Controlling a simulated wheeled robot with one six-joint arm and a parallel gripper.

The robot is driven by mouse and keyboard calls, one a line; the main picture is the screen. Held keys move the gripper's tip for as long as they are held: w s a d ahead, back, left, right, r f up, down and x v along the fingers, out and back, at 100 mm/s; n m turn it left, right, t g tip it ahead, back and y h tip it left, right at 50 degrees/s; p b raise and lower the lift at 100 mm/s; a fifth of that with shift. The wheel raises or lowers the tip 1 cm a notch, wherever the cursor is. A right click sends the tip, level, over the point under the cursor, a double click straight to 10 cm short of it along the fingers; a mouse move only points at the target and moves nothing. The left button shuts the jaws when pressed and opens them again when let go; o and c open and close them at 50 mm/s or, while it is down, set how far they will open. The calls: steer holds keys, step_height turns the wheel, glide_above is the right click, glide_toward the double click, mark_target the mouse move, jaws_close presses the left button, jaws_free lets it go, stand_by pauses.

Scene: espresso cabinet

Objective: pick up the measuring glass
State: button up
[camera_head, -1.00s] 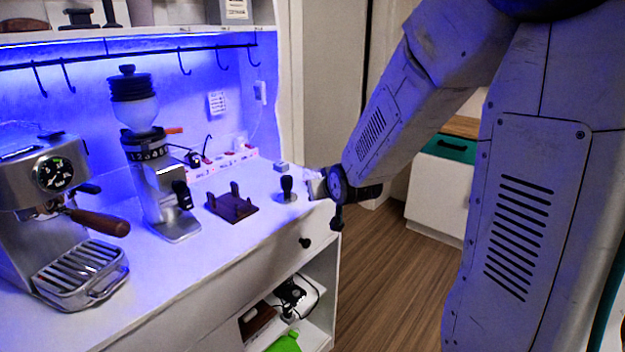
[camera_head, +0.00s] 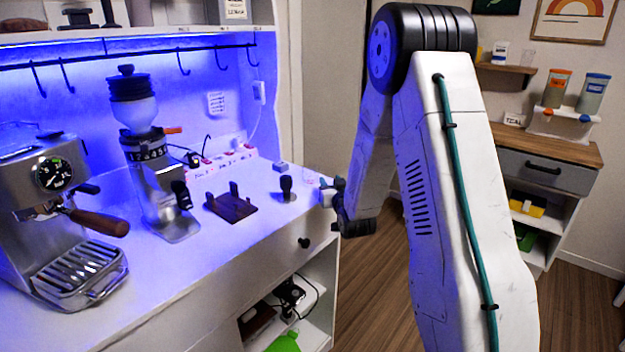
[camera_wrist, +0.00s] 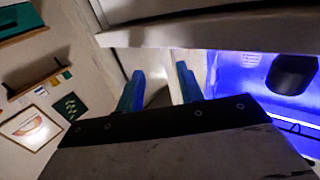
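A small clear glass with faint reddish marks, likely the measuring glass (camera_head: 310,176), stands near the right end of the white counter in the head view. It is small and hard to make out. My gripper (camera_head: 328,190) is at the counter's right edge, just right of and in front of the glass. In the wrist view its two blue fingers (camera_wrist: 158,92) are apart, with no clearly visible object between them. I cannot make out the glass in the wrist view.
The counter (camera_head: 255,232) also holds a tamper (camera_head: 287,188), a dark wooden stand (camera_head: 232,206), a grinder (camera_head: 160,185) and an espresso machine (camera_head: 50,205). A power strip (camera_head: 228,160) runs along the back. A drawer cabinet (camera_head: 545,168) stands at right. Floor between is clear.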

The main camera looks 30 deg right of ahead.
steer(key=shift+x, duration=1.15)
jaws_close()
steer(key=shift+r, duration=0.15)
